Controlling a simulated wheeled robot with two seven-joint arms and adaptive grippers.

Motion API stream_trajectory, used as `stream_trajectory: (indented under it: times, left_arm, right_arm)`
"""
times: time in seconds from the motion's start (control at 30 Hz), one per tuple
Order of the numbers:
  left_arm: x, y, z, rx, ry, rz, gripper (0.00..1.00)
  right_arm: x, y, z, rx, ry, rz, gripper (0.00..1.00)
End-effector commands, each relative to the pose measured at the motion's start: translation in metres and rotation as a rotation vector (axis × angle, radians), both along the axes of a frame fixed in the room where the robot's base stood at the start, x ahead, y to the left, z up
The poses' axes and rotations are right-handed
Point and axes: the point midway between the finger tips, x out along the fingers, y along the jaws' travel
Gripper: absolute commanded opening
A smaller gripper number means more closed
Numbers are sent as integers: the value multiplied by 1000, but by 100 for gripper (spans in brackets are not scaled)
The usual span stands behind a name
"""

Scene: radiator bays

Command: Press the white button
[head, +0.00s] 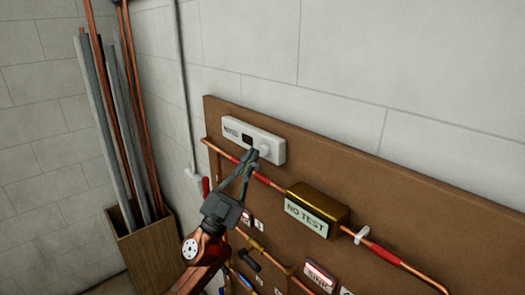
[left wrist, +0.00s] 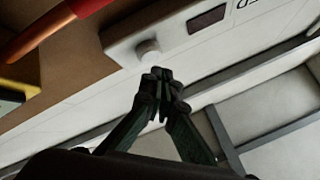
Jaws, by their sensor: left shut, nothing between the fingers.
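The white button (head: 265,149) is a small round knob at the right end of a white wall unit (head: 236,126) with a dark display. The button also shows in the left wrist view (left wrist: 148,50), sticking out from the unit. My left gripper (head: 250,156) is shut and empty, its fingertips just left of and slightly below the button in the head view. In the left wrist view the fingertips (left wrist: 160,74) are close below the button; I cannot tell whether they touch it. My right gripper is not in view.
The unit is mounted on a brown board (head: 400,180). A copper pipe (head: 395,255) runs below it, with a brass box marked "NO TEST" (head: 308,217) at the right. A wooden bin (head: 148,250) of pipes stands at left. The wall above is bare.

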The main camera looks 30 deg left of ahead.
Motion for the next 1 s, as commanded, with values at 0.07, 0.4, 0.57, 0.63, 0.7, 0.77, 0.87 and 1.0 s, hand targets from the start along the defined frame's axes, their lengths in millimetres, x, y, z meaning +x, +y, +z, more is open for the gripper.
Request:
stream_trajectory:
  times: [0.07,0.4,0.57,0.63,0.7,0.77,0.87,1.0]
  left_arm:
    - [0,0,0,0,0,0,0]
    - [-23,10,0,0,1,0,0]
    - [-37,16,0,0,1,0,0]
    - [-42,18,0,0,1,0,0]
    - [-44,19,0,0,1,0,0]
    - [-46,19,0,0,0,0,0]
    - [-46,19,0,0,0,0,0]
    - [-46,19,0,0,0,0,0]
  right_arm:
    - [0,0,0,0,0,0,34]
    - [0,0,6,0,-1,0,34]
    - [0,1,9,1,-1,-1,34]
    - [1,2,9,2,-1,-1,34]
    - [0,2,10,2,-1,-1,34]
    - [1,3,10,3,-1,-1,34]
    - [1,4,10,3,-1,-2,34]
    - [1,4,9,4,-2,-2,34]
